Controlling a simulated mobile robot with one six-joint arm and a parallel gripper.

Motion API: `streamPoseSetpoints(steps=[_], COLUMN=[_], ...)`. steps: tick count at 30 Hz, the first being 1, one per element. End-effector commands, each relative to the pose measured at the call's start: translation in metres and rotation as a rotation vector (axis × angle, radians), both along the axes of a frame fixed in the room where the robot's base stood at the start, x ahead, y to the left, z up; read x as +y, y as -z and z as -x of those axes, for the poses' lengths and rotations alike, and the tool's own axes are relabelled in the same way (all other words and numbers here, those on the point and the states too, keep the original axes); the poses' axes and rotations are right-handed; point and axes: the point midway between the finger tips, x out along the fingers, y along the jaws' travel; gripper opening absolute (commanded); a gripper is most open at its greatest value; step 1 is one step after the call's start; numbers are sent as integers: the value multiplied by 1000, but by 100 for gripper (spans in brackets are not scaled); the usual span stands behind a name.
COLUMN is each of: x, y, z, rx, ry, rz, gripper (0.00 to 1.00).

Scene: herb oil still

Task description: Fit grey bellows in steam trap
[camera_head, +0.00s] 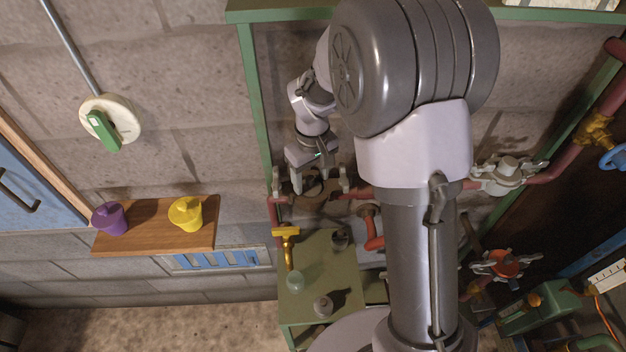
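My gripper (312,180) points down at the wall pipework, over a dark brown open fitting (318,200) with upright lugs at its sides, which looks like the steam trap. The fingers look apart, with the dark fitting showing between them and no part clearly held. I cannot tell whether the fingertips touch the fitting. A small grey ribbed part (323,306), possibly the grey bellows, stands on the green table (309,258). A dark grey round part (340,238) lies at the table's back edge. The inside of the trap is too small and dark to make out.
A brass T-shaped tool (287,245) and a pale green glass piece (295,280) are on the table. A wooden shelf (150,228) holds a purple cup (110,218) and a yellow cup (186,214). A grey clamped fitting (508,174) sits on the red pipe. My arm hides the middle.

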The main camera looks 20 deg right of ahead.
Motion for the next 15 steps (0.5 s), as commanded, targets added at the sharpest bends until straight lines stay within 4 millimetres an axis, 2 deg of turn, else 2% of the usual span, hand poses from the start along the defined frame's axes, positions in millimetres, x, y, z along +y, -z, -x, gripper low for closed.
streamPoseSetpoints(steps=[1, 15], x=[0, 0], y=[31, 32], z=[21, 21], rx=[69, 69], ry=[-8, -9], rz=[4, 4], gripper=[79, 79])
